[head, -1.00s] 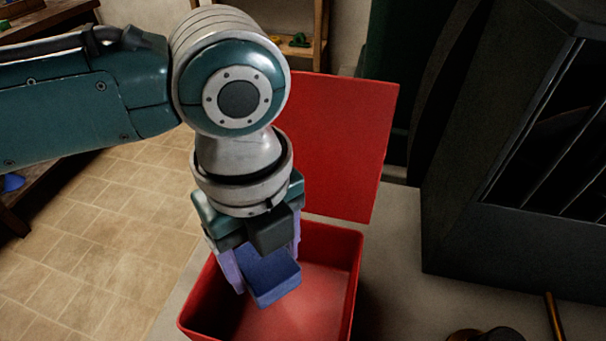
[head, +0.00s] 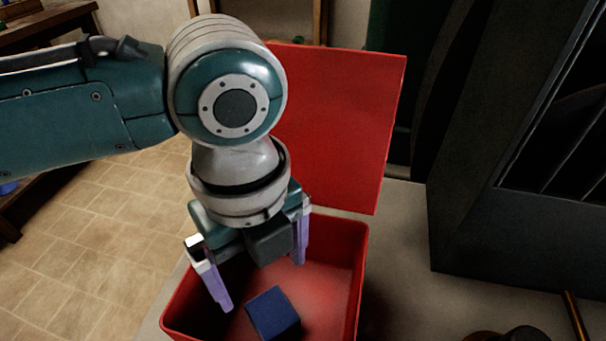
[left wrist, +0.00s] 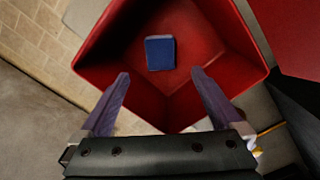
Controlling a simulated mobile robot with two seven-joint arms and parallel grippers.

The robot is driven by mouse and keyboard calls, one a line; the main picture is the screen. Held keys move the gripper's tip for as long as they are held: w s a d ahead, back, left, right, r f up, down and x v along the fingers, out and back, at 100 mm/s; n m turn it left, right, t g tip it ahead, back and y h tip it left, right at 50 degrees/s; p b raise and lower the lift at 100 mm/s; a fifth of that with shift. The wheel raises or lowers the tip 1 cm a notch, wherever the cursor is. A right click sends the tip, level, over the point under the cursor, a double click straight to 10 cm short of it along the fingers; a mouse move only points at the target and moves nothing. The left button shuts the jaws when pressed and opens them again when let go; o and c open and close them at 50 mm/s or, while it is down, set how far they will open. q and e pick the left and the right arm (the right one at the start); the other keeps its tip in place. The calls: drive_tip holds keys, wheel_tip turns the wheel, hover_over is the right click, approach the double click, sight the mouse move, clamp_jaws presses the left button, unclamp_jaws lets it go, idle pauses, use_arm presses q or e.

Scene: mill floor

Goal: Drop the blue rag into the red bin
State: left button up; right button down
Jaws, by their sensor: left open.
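The blue rag (head: 273,313), a small folded block, is inside the red bin (head: 364,262), below my left gripper. It also shows in the left wrist view (left wrist: 160,53), apart from the fingers; I cannot tell whether it rests on the bin floor or is still falling. My left gripper (head: 263,283) is open and empty over the bin, its purple fingers spread wide. The bin's red lid (head: 338,130) stands open at the back. In the left wrist view the bin (left wrist: 100,50) opens beyond the fingertips (left wrist: 163,72). My right gripper is not in view.
A dark cabinet-like machine (head: 470,215) stands right of the bin. A brass-coloured rod (head: 575,318) lies at the lower right. Tiled floor (head: 100,230) is open at the left. The grey surface (head: 400,270) between bin and machine is clear.

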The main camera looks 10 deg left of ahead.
use_arm(q)
wheel_tip(320, 180, up, 10)
drive_tip(key=p, duration=0.2)
idle(0.3)
drive_tip(key=s+d+r+n+t+h+p, duration=0.2)
drive_tip(key=s+d+r+n+h+p, duration=0.3)
drive_tip(key=n, duration=0.6)
drive_tip(key=s+a+r+n+t+y+p, duration=0.1)
drive_tip(key=s+a+n+y+p, duration=0.2)
drive_tip(key=a+n, duration=0.4)
drive_tip(key=s+a+r+n+t+y+p, duration=0.1)
drive_tip(key=s+a+n+y+p, duration=0.15)
drive_tip(key=s+a+n, duration=0.35)
wheel_tip(320, 180, up, 38)
drive_tip(key=w+a+p, duration=0.1)
drive_tip(key=p, duration=3.7)
drive_tip(key=shift+w+f+h, duration=0.25)
drive_tip(key=shift+w+h, duration=0.1)
